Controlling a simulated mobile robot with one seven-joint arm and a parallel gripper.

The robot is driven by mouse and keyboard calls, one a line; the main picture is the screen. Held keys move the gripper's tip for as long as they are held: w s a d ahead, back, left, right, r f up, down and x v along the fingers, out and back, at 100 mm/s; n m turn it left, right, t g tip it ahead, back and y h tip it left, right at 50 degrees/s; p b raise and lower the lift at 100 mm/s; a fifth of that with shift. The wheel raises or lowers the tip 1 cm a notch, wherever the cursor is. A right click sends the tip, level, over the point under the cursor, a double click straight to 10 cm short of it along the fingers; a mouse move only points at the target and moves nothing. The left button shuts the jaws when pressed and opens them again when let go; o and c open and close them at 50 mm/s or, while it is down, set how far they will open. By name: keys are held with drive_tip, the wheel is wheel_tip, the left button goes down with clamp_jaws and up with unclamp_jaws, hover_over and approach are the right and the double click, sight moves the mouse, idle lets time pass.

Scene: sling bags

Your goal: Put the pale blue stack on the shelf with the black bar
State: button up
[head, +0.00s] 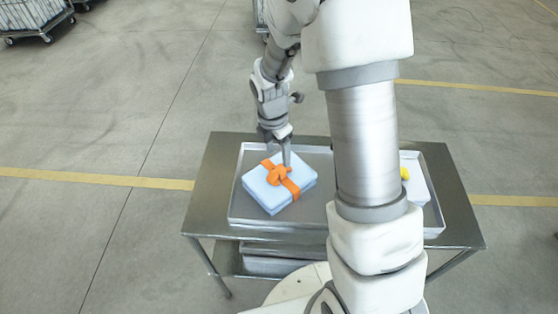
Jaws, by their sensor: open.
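The pale blue stack (260,187) lies in the left part of a metal tray (236,212) on a steel table. An orange strap with a raised orange loop or knot (279,174) crosses its top. My gripper (278,157) points down at the strap from behind, its fingers open and at or just above the knot. I cannot tell whether the fingers touch it. No shelf with a black bar shows in this view.
A white stack with a yellow piece (405,173) lies in the tray's right part, partly hidden by my arm. The steel table (213,190) has a lower shelf with grey trays (272,266). Wheeled carts (32,16) stand far left. The floor left of the table is clear.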

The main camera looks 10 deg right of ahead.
drive_tip(key=s+r+m+t, duration=0.1)
drive_tip(key=s+r+m, duration=0.35)
drive_tip(key=r, duration=0.45)
drive_tip(key=s+r+m+t, duration=0.1)
drive_tip(key=s+r+m, duration=0.2)
drive_tip(key=r+m, duration=0.5)
drive_tip(key=s+r+m+t+y, duration=0.1)
drive_tip(key=s+r+m+t, duration=0.2)
drive_tip(key=s+r+m, duration=0.5)
drive_tip(key=s+d+m, duration=0.1)
drive_tip(key=s+m, duration=0.1)
drive_tip(key=s, duration=0.2)
drive_tip(key=shift+s+m, duration=0.35)
drive_tip(key=shift+r, duration=0.1)
drive_tip(key=shift+c, duration=1.4)
drive_tip(key=shift+a, duration=0.15)
drive_tip(key=shift+a, duration=0.1)
